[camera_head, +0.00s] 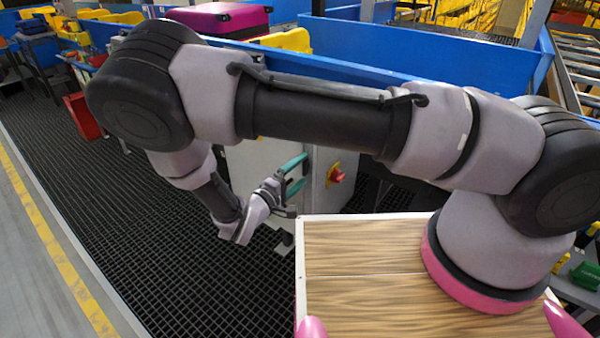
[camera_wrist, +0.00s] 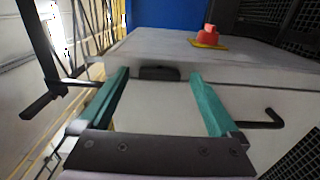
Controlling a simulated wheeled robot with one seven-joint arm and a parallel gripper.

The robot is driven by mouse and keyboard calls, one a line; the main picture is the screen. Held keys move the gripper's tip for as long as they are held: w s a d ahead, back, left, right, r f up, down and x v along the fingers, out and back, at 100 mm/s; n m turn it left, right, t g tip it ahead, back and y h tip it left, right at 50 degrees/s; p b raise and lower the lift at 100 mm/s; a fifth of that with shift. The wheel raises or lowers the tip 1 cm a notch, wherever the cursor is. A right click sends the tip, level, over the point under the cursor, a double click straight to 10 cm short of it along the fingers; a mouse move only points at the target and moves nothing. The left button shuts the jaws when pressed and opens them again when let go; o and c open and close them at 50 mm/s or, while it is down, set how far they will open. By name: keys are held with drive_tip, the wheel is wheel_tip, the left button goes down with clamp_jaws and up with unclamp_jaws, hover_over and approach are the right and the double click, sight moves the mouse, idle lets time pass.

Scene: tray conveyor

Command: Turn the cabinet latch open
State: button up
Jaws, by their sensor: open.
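The light grey cabinet (camera_head: 318,195) stands beyond the wooden top in the head view, and its pale face fills the middle of the wrist view (camera_wrist: 155,112). My gripper (camera_head: 301,172) is open and empty, its teal fingers pointing at the cabinet; they also show in the wrist view (camera_wrist: 159,74). A small dark block (camera_wrist: 160,73) on the cabinet lies between the fingertips in that picture; I cannot tell whether it is the latch or whether the fingers touch it. A black bent handle (camera_wrist: 265,121) sits right of the fingers.
A red knob on a yellow plate (camera_head: 335,174) is on the cabinet, also in the wrist view (camera_wrist: 207,37). A wooden top (camera_head: 360,290) lies in front of me. Blue conveyor walls (camera_head: 370,45) run behind. Dark floor matting (camera_head: 130,235) is open at left.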

drive_tip(key=v, duration=1)
drive_tip(key=shift+s+a, duration=0.2)
drive_tip(key=shift+s, duration=0.05)
drive_tip(key=w+d+r+m+g+y, duration=0.3)
drive_tip(key=d+r+m+g, duration=0.2)
drive_tip(key=d+r+g, duration=0.45)
drive_tip(key=w+d+r+m+g+y, duration=0.25)
drive_tip(key=d+r+m+g, duration=0.35)
drive_tip(key=r, duration=0.7)
drive_tip(key=s+d+r+m+t+y, duration=0.1)
drive_tip(key=s+d+r+t+y, duration=0.2)
drive_tip(key=d+r, duration=0.4)
drive_tip(key=s+d+r+m+t+y, duration=0.2)
drive_tip(key=s+d+r+t+y, duration=0.2)
drive_tip(key=r, duration=0.9)
drive_tip(key=s+d+t, duration=0.1)
drive_tip(key=d, duration=0.2)
drive_tip(key=shift+d, duration=0.3)
drive_tip(key=shift+s+r+t+y, duration=0.1)
drive_tip(key=shift+s+t+y, duration=0.05)
drive_tip(key=shift+t+y, duration=0.1)
